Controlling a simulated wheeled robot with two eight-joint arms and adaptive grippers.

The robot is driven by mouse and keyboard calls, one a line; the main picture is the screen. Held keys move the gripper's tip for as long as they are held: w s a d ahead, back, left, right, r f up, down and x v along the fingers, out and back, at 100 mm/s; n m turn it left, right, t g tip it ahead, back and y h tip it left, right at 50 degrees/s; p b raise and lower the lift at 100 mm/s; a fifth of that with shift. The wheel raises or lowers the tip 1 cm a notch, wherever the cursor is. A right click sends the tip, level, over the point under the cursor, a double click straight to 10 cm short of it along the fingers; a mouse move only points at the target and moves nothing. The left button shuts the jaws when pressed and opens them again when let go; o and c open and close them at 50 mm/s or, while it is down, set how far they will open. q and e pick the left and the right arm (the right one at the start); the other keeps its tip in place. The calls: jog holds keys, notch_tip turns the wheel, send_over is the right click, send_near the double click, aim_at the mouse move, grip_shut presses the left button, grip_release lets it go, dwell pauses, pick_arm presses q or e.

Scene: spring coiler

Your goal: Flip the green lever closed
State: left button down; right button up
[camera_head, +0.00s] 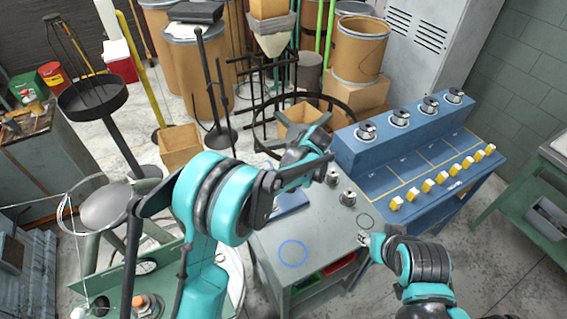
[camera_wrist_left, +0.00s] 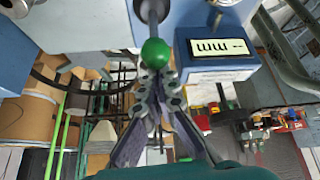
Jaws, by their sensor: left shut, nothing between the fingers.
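The green lever's round knob (camera_wrist_left: 155,52) sits at the end of a grey metal rod in the left wrist view. The rod runs up from the knob to a grey-blue machine part at the top edge. My left gripper (camera_wrist_left: 156,82) is shut and empty, with its fingertips right at the knob; I cannot tell whether they touch it. In the head view my left gripper (camera_head: 318,128) is over the back of the grey table, and I cannot make out the lever there. My right gripper (camera_head: 366,238) is low near the table's right edge, too small to read.
A blue box with a display (camera_wrist_left: 220,47) stands close beside the knob. The grey table (camera_head: 335,225) bears a blue ring (camera_head: 293,253) and metal cylinders (camera_head: 347,198). A blue bench (camera_head: 400,150) with yellow blocks is at the right. Drums and boxes fill the back.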

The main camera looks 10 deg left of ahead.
pick_arm(q)
jog(key=s+t+b, duration=0.1)
jog(key=s+d+y+b, duration=0.1)
jog(key=s+d+t+b, duration=0.1)
jog(key=shift+s+d+f+t+y, duration=0.25)
jog(key=shift+s+t+y, duration=0.05)
jog(key=shift+s+y, duration=0.1)
pick_arm(e)
notch_tip(320, 180, down, 4)
jog(key=shift+r, duration=0.2)
pick_arm(q)
jog(key=shift+f, duration=0.1)
jog(key=w+a+r+p, duration=0.1)
jog(key=w+a+r, duration=0.1)
jog(key=a+r, duration=0.1)
jog(key=shift+w+p, duration=0.25)
jog(key=shift+p, duration=0.05)
jog(key=f+p+v, duration=0.1)
jog(key=v, duration=0.8)
jog(key=shift+s+d+r+p, duration=0.25)
jog(key=shift+s+d+p, duration=0.1)
jog(key=shift+s+d, duration=0.2)
pick_arm(e)
jog(key=r, duration=0.3)
jog(key=shift+d+r, duration=0.1)
jog(key=shift+d, duration=0.2)
jog(key=shift+w, duration=0.1)
